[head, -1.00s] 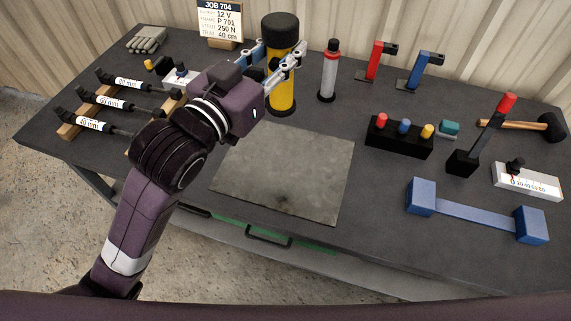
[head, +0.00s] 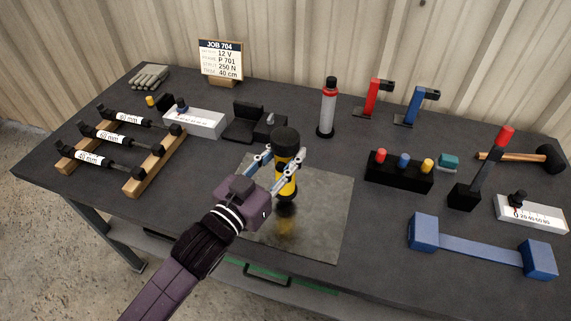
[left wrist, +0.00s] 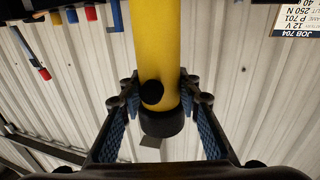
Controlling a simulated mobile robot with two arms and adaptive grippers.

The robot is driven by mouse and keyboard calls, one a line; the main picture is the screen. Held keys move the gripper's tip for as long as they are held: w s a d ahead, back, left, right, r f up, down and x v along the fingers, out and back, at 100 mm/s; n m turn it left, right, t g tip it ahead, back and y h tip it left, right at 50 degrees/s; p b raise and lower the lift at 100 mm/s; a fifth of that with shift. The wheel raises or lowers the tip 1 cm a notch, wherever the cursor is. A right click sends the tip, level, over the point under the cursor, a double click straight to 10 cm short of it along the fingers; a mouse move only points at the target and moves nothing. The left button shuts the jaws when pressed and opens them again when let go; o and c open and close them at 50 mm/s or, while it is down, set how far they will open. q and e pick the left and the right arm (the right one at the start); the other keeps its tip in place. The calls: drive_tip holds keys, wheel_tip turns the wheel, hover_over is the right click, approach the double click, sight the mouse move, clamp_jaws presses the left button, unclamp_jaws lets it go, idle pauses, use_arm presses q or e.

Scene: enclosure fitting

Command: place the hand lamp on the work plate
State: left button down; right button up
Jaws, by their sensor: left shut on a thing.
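The hand lamp (head: 285,180) is a yellow cylinder with a black top and dark bands. My left gripper (head: 284,160) is shut around its upper part and holds it upright over the work plate (head: 325,230), a square grey metal sheet. The lamp's dark lower end is over the plate's left-middle part, with a dark and yellow reflection below it. I cannot tell whether it touches the plate. In the left wrist view the yellow lamp body (left wrist: 155,40) passes between the blue-padded fingers. My right gripper is not in view.
Left of the plate are a rack of labelled struts (head: 110,145) and a white switch box (head: 193,122). A black holder (head: 245,124) stands behind. Right are a black button block (head: 400,168), a lever (head: 485,165) and a blue handle (head: 480,243). The plate is otherwise bare.

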use_arm(q)
drive_tip(key=shift+f, duration=1.8)
drive_tip(key=c, duration=1.4)
unclamp_jaws()
drive_tip(key=shift+c, duration=0.2)
drive_tip(key=b+v, duration=0.2)
drive_tip(key=v, duration=1)
drive_tip(key=shift+s, duration=0.1)
